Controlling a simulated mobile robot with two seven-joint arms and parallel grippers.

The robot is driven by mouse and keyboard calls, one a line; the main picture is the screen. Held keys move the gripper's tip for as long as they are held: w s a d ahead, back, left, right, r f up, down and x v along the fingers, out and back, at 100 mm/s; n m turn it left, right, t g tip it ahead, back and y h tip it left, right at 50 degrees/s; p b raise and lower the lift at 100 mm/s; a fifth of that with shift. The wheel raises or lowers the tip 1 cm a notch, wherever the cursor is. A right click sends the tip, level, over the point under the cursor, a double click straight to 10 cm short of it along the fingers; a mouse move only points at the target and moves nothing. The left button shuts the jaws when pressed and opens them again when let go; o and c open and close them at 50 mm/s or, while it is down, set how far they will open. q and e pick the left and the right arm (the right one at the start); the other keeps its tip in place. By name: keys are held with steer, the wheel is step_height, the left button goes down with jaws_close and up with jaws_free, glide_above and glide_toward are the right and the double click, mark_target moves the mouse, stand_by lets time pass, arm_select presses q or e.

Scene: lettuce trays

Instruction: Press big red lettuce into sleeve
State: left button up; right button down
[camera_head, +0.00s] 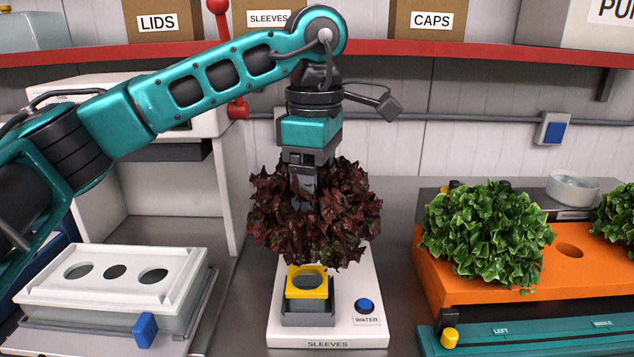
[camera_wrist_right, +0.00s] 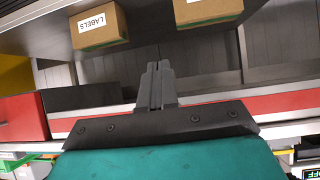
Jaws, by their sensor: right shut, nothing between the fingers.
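The big red lettuce (camera_head: 330,225), a dark red leafy head, is in the middle of the head view. It is above and just behind the yellow sleeve (camera_head: 307,272), whose round opening shows in front of the leaves. My left gripper (camera_head: 303,200) points down with its fingers among the leaves and appears shut on the lettuce. The leaves hide the stem and part of the grip. The sleeve sits in a grey holder on the white sleeves station (camera_head: 325,333). My right gripper (camera_wrist_right: 156,84) is shut and empty in the right wrist view, away from the lettuce.
A blue water button (camera_head: 364,305) is right of the sleeve. A white tray with holes (camera_head: 120,270) stands at left. An orange tray (camera_head: 470,285) at right bears green lettuces (camera_head: 485,230). A red shelf (camera_head: 450,48) with boxes runs behind.

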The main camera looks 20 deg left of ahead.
mark_target(309, 248)
arm_select(q)
steer(key=shift+s+a+f, duration=0.15)
steer(key=shift+s+a, duration=0.1)
steer(key=shift+a, duration=0.2)
steer(key=shift+f+b, duration=0.7)
steer(key=shift+f, duration=0.05)
step_height(309, 248, down, 3)
steer(key=shift+r+b, duration=0.15)
steer(key=shift+b, duration=1.05)
step_height(309, 248, down, 2)
steer(key=shift+f+b, duration=0.15)
steer(key=shift+b, duration=0.4)
steer(key=shift+f, duration=0.25)
arm_select(e)
steer(key=a+f, duration=0.2)
steer(key=shift+w+a+y, duration=0.3)
steer(key=shift+w, duration=0.1)
steer(key=shift+s+d+f, duration=0.1)
steer(key=shift+f, duration=0.1)
arm_select(q)
steer(key=shift+f+b, duration=0.65)
steer(key=shift+f, duration=0.4)
arm_select(e)
steer(key=shift+f, duration=0.5)
arm_select(q)
steer(key=shift+f, duration=0.15)
